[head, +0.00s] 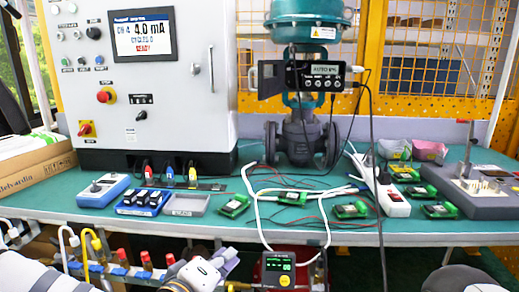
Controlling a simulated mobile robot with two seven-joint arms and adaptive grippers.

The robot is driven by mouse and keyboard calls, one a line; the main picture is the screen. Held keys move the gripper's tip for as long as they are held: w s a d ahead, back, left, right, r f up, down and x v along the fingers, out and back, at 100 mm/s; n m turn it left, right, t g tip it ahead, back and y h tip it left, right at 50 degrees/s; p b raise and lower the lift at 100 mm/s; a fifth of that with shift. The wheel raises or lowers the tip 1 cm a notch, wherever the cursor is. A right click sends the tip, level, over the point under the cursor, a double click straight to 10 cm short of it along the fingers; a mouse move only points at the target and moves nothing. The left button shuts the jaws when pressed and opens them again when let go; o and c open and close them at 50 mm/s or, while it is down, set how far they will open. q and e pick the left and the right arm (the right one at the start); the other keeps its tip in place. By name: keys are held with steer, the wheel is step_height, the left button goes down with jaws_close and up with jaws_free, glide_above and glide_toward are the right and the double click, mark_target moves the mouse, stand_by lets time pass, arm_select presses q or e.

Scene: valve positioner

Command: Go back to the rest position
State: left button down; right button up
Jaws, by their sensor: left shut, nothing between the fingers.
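My left gripper (228,258) is low in the head view, just below the table's front edge. Its arm comes in from the lower left, with a white and grey link beside it. The fingers are small in the picture, shut and empty, and apart from the things on the table. My right gripper is not in view. The black valve positioner (322,76) is mounted on the valve (302,138) with the teal actuator at the back of the table.
The table (230,229) holds a control cabinet (215,85), a blue tray (143,203), a grey tray (187,207), several green boards (351,210), a power strip (396,204) and loose cables.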

arm_select(q)
steer(key=s+f+m+g+p, duration=0.1)
steer(key=s+f+m+g, duration=0.3)
steer(key=s+f, duration=0.8)
steer(key=s+f+m+g+p, duration=0.15)
steer(key=s+f+g, duration=0.5)
steer(key=s, duration=0.85)
steer(key=s+a+f+m+g+y, duration=0.1)
steer(key=s+a+m+g+y, duration=0.2)
steer(key=s+a, duration=1.2)
steer(key=s+g+y, duration=0.2)
steer(key=s, duration=0.2)
steer(key=shift+a+f+y+p, duration=0.35)
steer(key=shift+a+y+p, duration=0.05)
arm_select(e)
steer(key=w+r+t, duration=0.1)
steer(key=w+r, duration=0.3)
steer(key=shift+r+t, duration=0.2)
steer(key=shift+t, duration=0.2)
arm_select(q)
steer(key=shift+w+g, duration=0.1)
steer(key=shift+g, duration=0.15)
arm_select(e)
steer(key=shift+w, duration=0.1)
